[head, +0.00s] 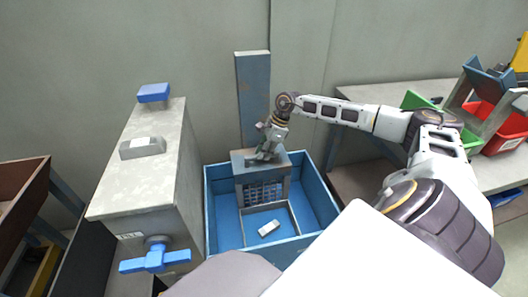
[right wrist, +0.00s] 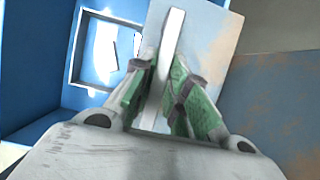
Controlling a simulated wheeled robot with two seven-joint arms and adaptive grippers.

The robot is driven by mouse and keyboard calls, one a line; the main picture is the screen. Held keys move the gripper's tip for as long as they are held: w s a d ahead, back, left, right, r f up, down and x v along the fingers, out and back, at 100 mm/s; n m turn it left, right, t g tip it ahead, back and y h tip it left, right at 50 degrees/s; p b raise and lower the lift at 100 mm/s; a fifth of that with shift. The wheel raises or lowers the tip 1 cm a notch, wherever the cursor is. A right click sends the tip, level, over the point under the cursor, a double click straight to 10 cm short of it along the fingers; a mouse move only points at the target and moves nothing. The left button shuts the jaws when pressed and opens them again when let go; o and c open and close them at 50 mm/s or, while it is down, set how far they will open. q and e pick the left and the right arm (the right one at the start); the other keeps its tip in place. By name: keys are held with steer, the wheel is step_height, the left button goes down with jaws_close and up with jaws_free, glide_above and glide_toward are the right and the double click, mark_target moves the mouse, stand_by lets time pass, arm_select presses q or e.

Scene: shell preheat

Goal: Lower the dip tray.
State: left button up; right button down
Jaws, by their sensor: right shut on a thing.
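My right gripper (head: 265,155) is at the top of a grey box with a grid front (head: 262,190), in front of an upright blue-grey post (head: 253,95). In the right wrist view my right gripper (right wrist: 161,78) has its green fingers shut on a pale bar (right wrist: 172,40). The dip tray appears to be the shallow grey frame (head: 294,222) below the grid front, inside the blue tub (head: 323,207). The frame also shows in the right wrist view (right wrist: 77,52). My left gripper is not in view.
A bench (head: 375,95) with green and red bins (head: 500,138) is at the right. The tub walls surround the frame closely.

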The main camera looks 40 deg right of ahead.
steer(key=shift+s+f, duration=0.15)
steer(key=shift+f, duration=0.1)
steer(key=c, duration=1.4)
jaws_free()
steer(key=shift+r, duration=0.2)
steer(key=shift+v, duration=5.85)
